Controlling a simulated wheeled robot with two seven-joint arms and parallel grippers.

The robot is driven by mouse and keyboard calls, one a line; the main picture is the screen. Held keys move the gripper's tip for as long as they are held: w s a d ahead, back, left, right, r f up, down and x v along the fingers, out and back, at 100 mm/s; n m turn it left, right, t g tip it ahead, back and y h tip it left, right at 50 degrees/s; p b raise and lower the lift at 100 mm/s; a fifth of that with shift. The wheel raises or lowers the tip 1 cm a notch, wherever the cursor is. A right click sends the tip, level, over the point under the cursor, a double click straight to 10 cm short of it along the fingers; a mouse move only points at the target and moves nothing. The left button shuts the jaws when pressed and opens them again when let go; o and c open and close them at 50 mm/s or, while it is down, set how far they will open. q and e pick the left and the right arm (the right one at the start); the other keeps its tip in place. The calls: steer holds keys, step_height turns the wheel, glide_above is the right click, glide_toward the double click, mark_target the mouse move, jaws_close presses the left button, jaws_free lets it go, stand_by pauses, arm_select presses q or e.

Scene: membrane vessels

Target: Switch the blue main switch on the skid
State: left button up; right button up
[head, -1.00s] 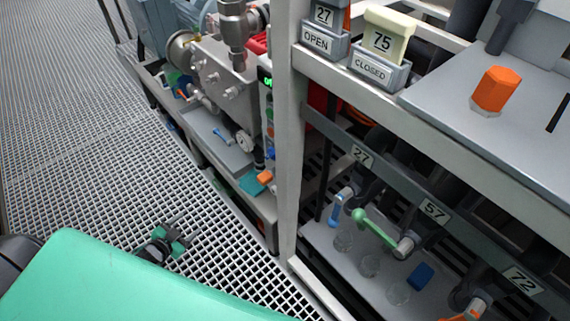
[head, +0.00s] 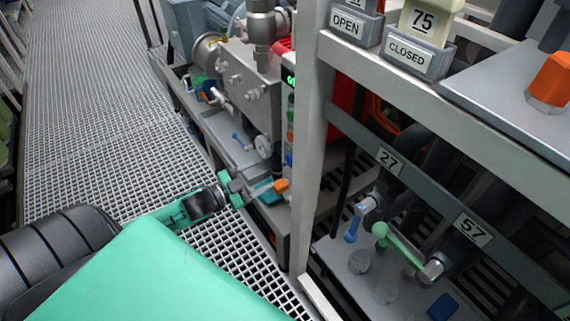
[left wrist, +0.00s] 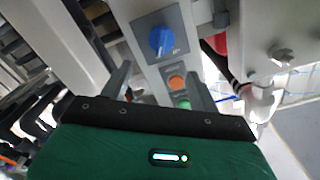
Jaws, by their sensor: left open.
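The blue main switch (left wrist: 162,40) is a round knob on a grey plate, at the top centre of the left wrist view. In the head view a small blue spot (head: 289,159), apparently this knob, shows on the narrow control panel. My left gripper (head: 262,187) is open and empty in front of the panel's lower part. In the left wrist view the open fingers of my left gripper (left wrist: 158,72) point at the panel, the knob beyond their tips and apart from them. My right gripper is not in view.
An orange button (left wrist: 177,82) and a green button (left wrist: 183,103) sit below the knob. A white frame post (head: 312,130) stands right of the panel. Valve handles, one blue (head: 352,228) and one green (head: 400,245), are further right. The grating floor (head: 80,130) is clear.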

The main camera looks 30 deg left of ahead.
mark_target(286, 162)
arm_select(q)
steer(key=x, duration=0.8)
steer(key=shift+b, duration=0.35)
steer(key=shift+w+d, duration=0.2)
steer(key=shift+w, duration=0.35)
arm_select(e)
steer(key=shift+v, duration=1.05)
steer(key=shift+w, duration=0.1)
arm_select(q)
steer(key=c, duration=1)
